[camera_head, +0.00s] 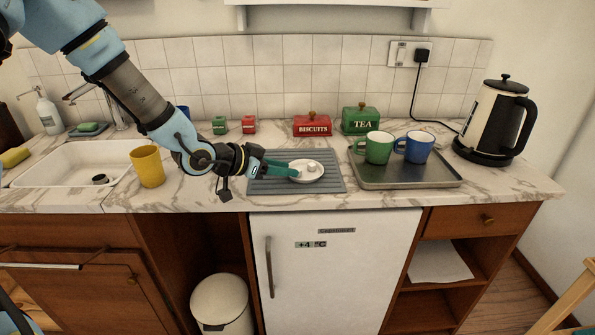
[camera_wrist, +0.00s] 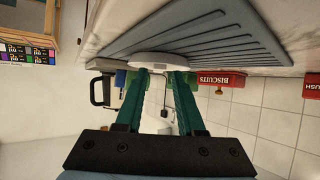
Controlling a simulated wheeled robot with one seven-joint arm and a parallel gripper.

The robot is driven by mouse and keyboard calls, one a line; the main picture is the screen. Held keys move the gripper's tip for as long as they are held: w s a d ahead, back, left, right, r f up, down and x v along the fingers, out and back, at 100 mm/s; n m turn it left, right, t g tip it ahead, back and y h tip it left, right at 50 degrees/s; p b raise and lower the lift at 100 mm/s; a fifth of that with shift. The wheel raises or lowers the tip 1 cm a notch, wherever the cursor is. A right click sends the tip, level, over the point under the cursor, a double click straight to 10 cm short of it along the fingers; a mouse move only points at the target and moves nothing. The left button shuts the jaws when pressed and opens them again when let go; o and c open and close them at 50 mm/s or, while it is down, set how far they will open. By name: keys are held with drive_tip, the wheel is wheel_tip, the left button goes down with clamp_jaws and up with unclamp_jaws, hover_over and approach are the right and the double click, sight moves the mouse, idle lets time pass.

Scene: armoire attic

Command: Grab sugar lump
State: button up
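A small white sugar lump (camera_head: 311,167) lies on a white saucer (camera_head: 314,177) on the grey ribbed drying mat (camera_head: 335,185). My gripper (camera_head: 295,170) reaches in low from the left, its green fingers over the saucer's left part and close to the lump. In the wrist view my gripper (camera_wrist: 160,74) has its two fingers apart with a gap between them. Their tips are at the saucer's edge (camera_wrist: 160,63). The lump cannot be made out in the wrist view. I cannot tell whether a finger touches the lump.
Right of the mat, a metal tray (camera_head: 410,178) holds a green mug (camera_head: 379,148) and a blue mug (camera_head: 416,147). Behind are a red biscuit tin (camera_head: 312,125) and a green tea tin (camera_head: 360,119). A yellow cup (camera_head: 147,167) stands left, beside the sink (camera_head: 75,165). A kettle (camera_head: 494,120) stands far right.

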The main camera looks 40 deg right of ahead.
drive_tip(key=shift+x, duration=1.35)
drive_tip(key=shift+c, duration=0.4)
clamp_jaws()
